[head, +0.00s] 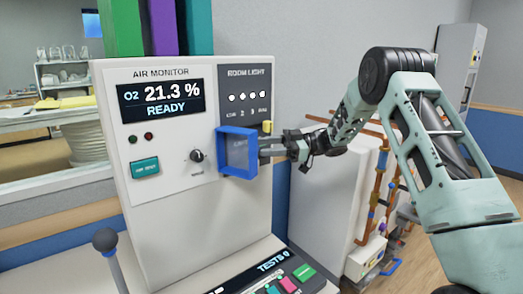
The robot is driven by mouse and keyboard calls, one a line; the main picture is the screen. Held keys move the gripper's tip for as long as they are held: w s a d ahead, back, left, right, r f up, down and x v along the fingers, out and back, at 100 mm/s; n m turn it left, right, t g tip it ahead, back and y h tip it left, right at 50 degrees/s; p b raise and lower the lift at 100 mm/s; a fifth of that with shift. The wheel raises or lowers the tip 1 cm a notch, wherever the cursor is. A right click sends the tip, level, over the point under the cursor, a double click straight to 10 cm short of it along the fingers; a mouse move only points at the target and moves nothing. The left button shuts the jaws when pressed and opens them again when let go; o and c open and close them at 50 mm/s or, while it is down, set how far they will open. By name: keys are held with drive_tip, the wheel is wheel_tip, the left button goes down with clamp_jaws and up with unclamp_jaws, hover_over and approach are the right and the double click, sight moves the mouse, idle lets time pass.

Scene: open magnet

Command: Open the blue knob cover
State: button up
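The blue knob cover (238,175) is a square blue frame with a see-through, bluish middle. It sits on the front of the light grey air monitor panel, below the room light section. It looks tilted out from the panel, but I cannot tell its exact angle. A small yellow piece (267,127) shows at its upper right. My gripper (268,147) comes from the right, with its two fingers apart and the tips at the cover's right edge. I cannot tell whether they touch it. The knob behind the cover is not clearly visible.
A black knob (197,156) and a green button (145,168) are left of the cover. A lever with a grey ball (105,240) stands at lower left. A sloped button console (265,280) juts out below. Copper pipes (378,190) run behind my arm at right.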

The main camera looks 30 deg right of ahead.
drive_tip(key=b+v, duration=0.3)
drive_tip(key=v, duration=1.2)
drive_tip(key=shift+d, duration=0.25)
drive_tip(key=shift+s, duration=0.1)
